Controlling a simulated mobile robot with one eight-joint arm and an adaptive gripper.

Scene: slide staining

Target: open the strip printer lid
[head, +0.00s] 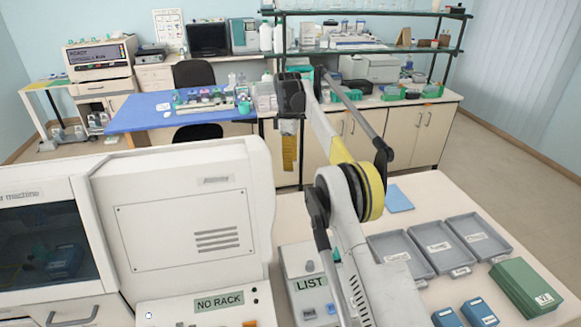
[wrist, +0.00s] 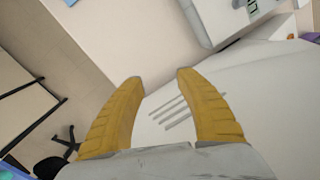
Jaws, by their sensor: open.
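A small pale box labelled LIST (head: 306,287), which looks like the strip printer, stands on the bench right of the large white machine. My arm hides its right part, and I cannot tell its lid's position. In the wrist view a pale box with a partly cut-off green label (wrist: 225,22), likely the same one, is at the top right. My gripper (head: 289,155) has yellow fingers and hangs above the bench's far side, apart from the box. In the wrist view my gripper (wrist: 160,80) is open, with nothing between the fingers.
The large white machine (head: 180,215) with vents and a NO RACK label fills the left. Its vented panel (wrist: 240,85) lies below the fingers in the wrist view. Grey trays (head: 437,260) and a green box (head: 525,288) stand on the bench at right.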

